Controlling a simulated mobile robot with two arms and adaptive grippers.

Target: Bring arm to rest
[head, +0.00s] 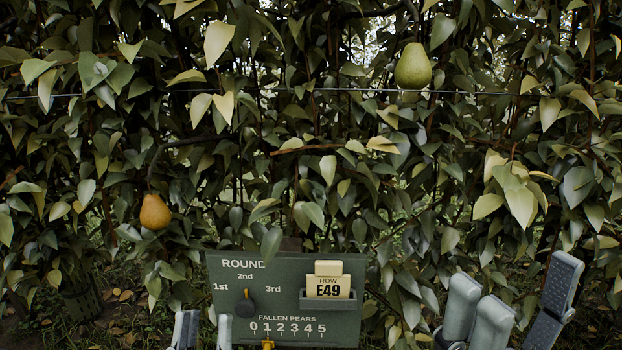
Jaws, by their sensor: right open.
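My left gripper (205,332) shows only as grey finger parts at the bottom edge, in front of the panel's lower left corner. A gap shows between these parts, but the rest is cut off, so I cannot tell how far its jaws are apart. My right gripper (523,302) is at the lower right, its fingers pointing up and spread apart. One finger shows a dark textured pad. Nothing is seen between its fingers. Both grippers are below the hanging pears.
A green pear (413,66) hangs upper right and an orange-brown pear (155,212) hangs left, before dense foliage. A wire (300,90) crosses the hedge.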

